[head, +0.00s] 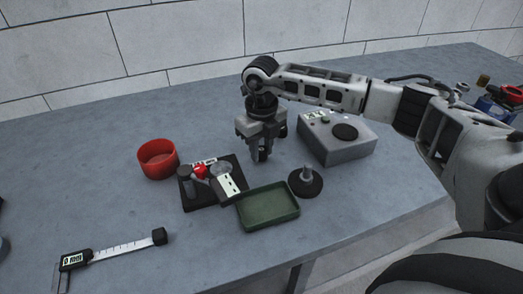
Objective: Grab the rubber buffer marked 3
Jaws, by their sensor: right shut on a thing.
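My right gripper (262,152) points down over the table, just behind the black fixture (212,205) and the green tray. Its fingers are shut on a small dark thing, mostly hidden between them. I cannot make out its shape or any number on it, so I cannot tell whether it is the rubber buffer marked 3. No marking 3 is readable anywhere in view. The black fixture carries a red part (200,171), a grey round part (220,169) and white labels. My left gripper is not in view.
A green tray (268,207) looks empty. A black disc with a grey post (305,184) stands right of it. A grey box (345,150) is behind. A red bowl (158,160) and a caliper (112,249) are at left. Table is clear at back left.

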